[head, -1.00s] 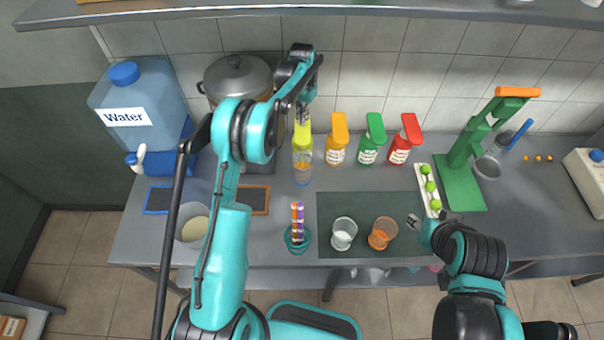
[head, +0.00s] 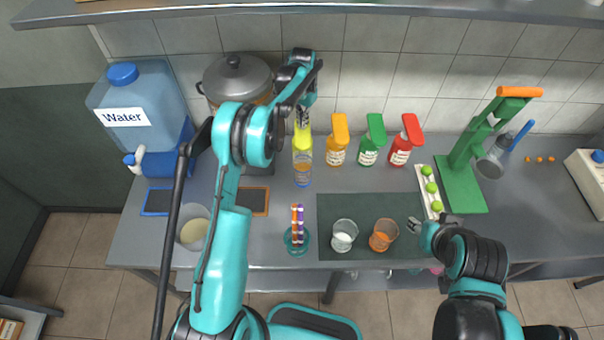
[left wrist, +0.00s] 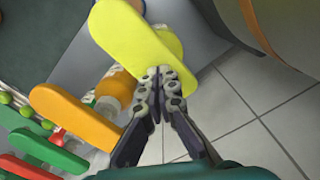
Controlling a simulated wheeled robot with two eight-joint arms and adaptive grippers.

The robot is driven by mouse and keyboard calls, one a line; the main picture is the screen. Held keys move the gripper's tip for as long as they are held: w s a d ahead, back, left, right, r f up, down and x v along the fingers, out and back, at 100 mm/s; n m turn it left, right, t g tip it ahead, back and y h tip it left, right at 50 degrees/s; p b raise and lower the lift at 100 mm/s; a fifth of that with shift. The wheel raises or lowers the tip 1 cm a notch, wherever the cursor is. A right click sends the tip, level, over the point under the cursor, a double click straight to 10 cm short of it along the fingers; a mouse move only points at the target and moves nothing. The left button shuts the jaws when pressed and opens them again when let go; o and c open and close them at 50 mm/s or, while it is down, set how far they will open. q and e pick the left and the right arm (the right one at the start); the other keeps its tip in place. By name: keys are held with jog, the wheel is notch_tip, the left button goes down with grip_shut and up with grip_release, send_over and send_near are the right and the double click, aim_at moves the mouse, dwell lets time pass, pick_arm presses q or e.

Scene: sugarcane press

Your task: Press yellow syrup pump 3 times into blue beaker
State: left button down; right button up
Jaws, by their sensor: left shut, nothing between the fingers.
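The yellow syrup pump (head: 302,143) stands upright on the counter left of the other pumps; its flat yellow handle (left wrist: 125,35) fills the top of the left wrist view. My left gripper (head: 303,116) is shut and empty, above the pump top. In the left wrist view its fingertips (left wrist: 162,78) overlap the near end of the handle; whether they touch is unclear. My right gripper (head: 418,226) is low by the dark mat's right edge, its jaws unclear.
Orange (head: 337,145), green (head: 373,145) and red (head: 404,145) pumps stand in a row to the right. Two cups sit on the dark mat (head: 345,207). A pot (head: 237,78) and water tank (head: 140,105) stand left. A green press (head: 462,175) is at right.

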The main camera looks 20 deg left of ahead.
pick_arm(q)
jog(key=shift+r+p, duration=1)
jog(key=shift+r, duration=1.05)
jog(key=shift+r, duration=0.1)
notch_tip(320, 180, up, 6)
jog(key=p, duration=0.3)
jog(key=shift+f, duration=0.2)
